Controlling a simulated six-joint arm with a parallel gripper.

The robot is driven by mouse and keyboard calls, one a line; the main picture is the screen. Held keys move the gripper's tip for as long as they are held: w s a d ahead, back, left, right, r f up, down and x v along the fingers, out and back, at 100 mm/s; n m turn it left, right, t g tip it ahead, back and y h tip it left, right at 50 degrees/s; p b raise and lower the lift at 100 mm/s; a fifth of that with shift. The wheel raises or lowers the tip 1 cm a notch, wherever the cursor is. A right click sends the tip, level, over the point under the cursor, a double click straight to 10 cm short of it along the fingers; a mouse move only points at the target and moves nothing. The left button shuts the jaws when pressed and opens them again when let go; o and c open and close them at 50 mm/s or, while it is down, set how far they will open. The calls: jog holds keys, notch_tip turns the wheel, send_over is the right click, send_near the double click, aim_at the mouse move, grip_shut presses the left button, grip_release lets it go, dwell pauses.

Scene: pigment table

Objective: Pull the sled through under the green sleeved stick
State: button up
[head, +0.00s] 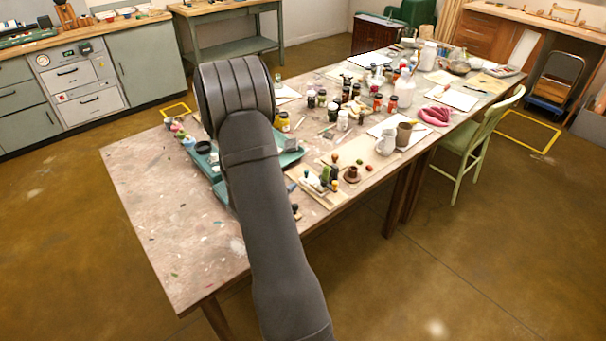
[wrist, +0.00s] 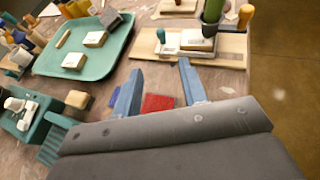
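My gripper (wrist: 160,69) shows in the wrist view with its two blue fingers spread apart and nothing between the tips. In the head view my arm hides it. A stick with a green sleeve (wrist: 212,12) stands upright on a wooden board (wrist: 235,50) at the top right of the wrist view, beyond the fingertips; its top is cut off. A pale block (wrist: 196,42) lies on that board by the stick's foot. I cannot tell which piece is the sled. The board (head: 308,186) also shows in the head view, right of my arm.
A teal tray (wrist: 104,60) with pale blocks lies left of the fingers. A red flat piece (wrist: 158,103) lies on the table below them. A teal holder (wrist: 30,118) stands at the left. Jars (head: 340,108) crowd the table's middle. The table's near left (head: 165,210) is bare.

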aim_at(306, 172)
jog(key=x, duration=1.4)
jog(key=shift+s+d, duration=0.1)
grip_shut()
